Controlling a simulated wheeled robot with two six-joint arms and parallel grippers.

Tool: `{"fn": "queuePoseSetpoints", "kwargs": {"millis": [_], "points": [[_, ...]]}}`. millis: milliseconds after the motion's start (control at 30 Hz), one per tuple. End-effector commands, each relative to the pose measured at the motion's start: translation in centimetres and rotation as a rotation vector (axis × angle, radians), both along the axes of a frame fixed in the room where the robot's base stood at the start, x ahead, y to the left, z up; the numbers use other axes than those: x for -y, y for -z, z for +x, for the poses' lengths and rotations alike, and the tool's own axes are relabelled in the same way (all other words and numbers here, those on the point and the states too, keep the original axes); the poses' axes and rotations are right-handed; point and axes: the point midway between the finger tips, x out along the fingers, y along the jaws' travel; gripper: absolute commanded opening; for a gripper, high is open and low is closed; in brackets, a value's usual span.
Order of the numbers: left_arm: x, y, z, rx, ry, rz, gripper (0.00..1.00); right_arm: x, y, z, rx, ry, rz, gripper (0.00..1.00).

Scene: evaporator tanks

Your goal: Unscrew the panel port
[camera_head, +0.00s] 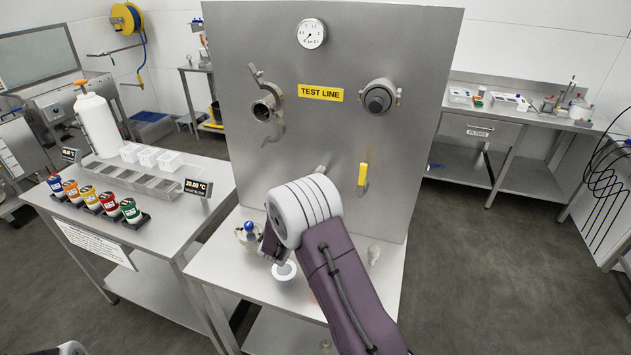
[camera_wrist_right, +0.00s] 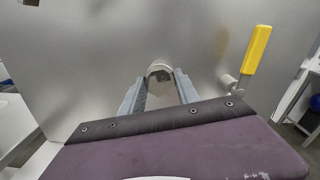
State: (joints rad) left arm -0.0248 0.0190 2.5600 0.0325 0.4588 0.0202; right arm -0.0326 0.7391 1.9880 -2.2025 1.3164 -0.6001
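The steel panel (camera_head: 330,145) carries a yellow TEST LINE label. A small round metal port (camera_wrist_right: 160,72) on the panel shows in the right wrist view, between the two fingertips of my right gripper (camera_wrist_right: 161,76). The fingers stand apart, one on each side of the port; whether they press on it is unclear. A clamp port (camera_head: 265,108) with an open ring is at upper left of the panel, and a capped port (camera_head: 378,97) is at upper right. My left gripper is out of view.
A yellow valve handle (camera_head: 363,174) stands right of my right wrist, also close in the wrist view (camera_wrist_right: 257,50). A bench (camera_head: 225,266) below the panel holds a blue-capped flask (camera_head: 248,233). A side table with colored jars (camera_head: 90,198) stands left.

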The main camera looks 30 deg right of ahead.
Motion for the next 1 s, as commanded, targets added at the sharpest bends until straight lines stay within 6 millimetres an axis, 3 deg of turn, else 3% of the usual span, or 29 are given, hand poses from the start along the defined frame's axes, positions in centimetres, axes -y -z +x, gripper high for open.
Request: {"fn": "queuePoseSetpoints", "kwargs": {"millis": [167, 500, 867, 1000], "points": [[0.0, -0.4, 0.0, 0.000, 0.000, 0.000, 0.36, 0.0, -0.1, 0.0, -0.017, 0.001, -0.014, 0.00], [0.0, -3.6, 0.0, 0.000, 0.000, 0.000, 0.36, 0.0, -0.3, 0.0, -0.309, 0.001, -0.262, 0.00], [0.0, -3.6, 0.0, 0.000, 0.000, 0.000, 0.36, 0.0, 0.1, 0.0, -0.347, 0.001, -0.296, 0.00], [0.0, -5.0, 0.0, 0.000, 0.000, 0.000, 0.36, 0.0, -0.3, 0.0, -0.432, 0.001, -0.365, 0.00]]}}
